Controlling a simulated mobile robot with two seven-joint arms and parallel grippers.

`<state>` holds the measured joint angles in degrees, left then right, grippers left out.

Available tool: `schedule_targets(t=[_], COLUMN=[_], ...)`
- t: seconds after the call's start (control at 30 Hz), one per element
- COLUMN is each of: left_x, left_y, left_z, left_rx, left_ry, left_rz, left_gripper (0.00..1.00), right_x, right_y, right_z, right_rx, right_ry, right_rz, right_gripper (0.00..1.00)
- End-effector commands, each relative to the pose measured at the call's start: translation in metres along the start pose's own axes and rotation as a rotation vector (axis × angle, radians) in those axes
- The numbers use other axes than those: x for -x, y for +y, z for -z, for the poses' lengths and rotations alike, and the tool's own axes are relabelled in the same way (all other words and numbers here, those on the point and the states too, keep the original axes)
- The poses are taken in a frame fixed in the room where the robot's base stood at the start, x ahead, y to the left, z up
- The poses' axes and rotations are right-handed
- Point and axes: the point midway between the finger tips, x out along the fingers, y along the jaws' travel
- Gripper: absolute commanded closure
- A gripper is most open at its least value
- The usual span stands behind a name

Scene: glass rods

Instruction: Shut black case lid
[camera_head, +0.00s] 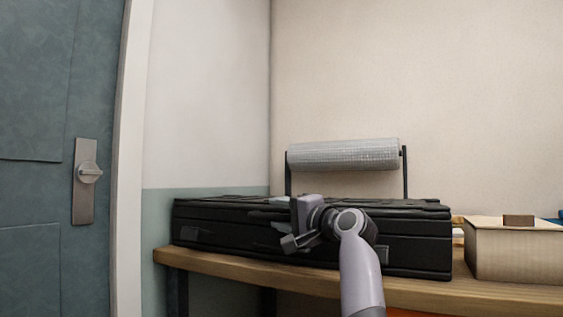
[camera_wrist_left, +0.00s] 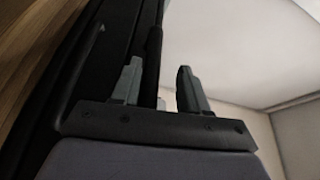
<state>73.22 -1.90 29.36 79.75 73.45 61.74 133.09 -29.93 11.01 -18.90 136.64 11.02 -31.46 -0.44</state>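The black case (camera_head: 410,245) lies on the wooden shelf in the head view. Its lid (camera_head: 225,204) lies flat across the top; I cannot tell whether it is fully closed along the seam. My left gripper (camera_head: 283,222) is in front of the case's middle, at about the height of the lid's front edge, and hides part of the front. I cannot tell whether the gripper touches the case. My right gripper is not in view.
A cardboard box (camera_head: 515,250) stands on the wooden shelf (camera_head: 420,293) just right of the case. A grey roll on a black holder (camera_head: 343,154) stands behind the case. A blue-grey door (camera_head: 50,120) is at the left. Space above the case's left part is clear.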

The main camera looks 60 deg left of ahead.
Motion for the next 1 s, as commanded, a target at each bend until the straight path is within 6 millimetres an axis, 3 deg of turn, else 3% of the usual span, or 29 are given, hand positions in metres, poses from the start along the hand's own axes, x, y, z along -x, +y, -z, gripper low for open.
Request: schedule_targets(t=[0.03, 0.37, 0.6, 0.8, 1.0], left_x=[-0.001, -0.006, -0.010, -0.011, -0.011], left_y=[-0.017, -0.102, -0.154, -0.174, -0.177], left_z=[0.002, 0.015, 0.024, 0.028, 0.029], left_rx=[0.003, 0.006, 0.005, 0.002, 0.001], left_ry=[-0.001, -0.001, -0.002, -0.001, 0.000], left_rz=[0.001, 0.006, 0.006, 0.004, 0.003], left_gripper=[0.56, 0.56, 0.56, 0.56, 0.56], right_x=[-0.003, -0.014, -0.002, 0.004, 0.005], right_y=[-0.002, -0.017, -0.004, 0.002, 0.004], right_z=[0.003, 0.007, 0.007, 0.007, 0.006], right_rx=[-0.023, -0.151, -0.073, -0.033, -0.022], right_ry=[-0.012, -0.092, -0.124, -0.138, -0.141], right_rz=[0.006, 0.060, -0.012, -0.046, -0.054], right_gripper=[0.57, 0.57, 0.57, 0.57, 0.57])
